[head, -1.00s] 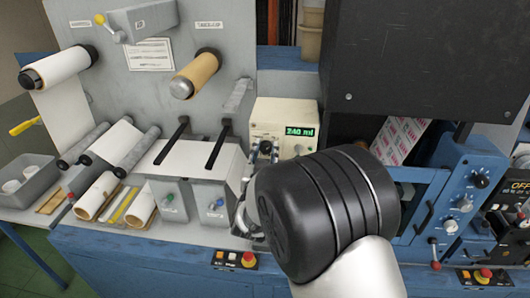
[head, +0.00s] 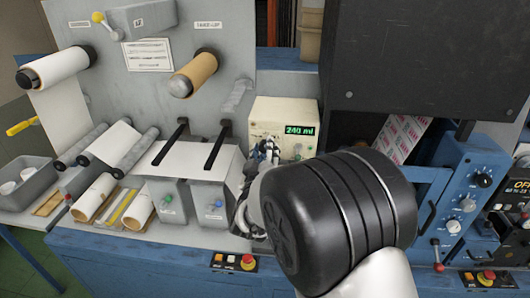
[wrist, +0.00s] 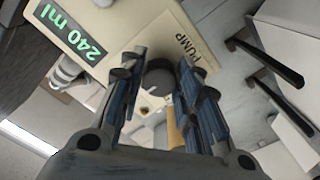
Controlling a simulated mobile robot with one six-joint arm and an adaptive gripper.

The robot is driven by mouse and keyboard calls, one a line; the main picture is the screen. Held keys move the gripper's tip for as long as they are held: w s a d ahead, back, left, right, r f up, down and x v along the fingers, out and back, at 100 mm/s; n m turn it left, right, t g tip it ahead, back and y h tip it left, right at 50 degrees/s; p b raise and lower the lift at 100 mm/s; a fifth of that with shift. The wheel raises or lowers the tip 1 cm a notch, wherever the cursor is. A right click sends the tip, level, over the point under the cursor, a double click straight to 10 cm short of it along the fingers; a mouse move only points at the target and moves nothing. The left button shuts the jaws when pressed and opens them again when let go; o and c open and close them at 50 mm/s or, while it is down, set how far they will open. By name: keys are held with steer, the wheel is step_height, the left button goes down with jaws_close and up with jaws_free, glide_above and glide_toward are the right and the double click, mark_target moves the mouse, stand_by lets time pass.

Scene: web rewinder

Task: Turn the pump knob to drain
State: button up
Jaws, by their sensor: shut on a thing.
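The cream pump box (head: 262,113) stands on the bench in the middle of the head view, with a green display (head: 300,129) reading 240 ml. In the wrist view the same display (wrist: 67,33) and a PUMP label (wrist: 188,48) show on its face. The dark round pump knob (wrist: 160,79) sits between my fingertips. My gripper (head: 268,150) is at the box front, shut on the knob; it fills the middle of the wrist view (wrist: 160,88). The fingers hide most of the knob in the head view, and its pointer position cannot be read.
A blue-framed machine (head: 462,200) is close on the right. A red button box (head: 233,262) is on the bench front.

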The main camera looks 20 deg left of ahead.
steer(key=shift+d+r+n+p, duration=0.1)
steer(key=shift+n+p, duration=0.75)
steer(key=shift+n, duration=3.65)
steer(key=o, duration=1.1)
steer(key=shift+c, duration=0.2)
steer(key=v, duration=1.2)
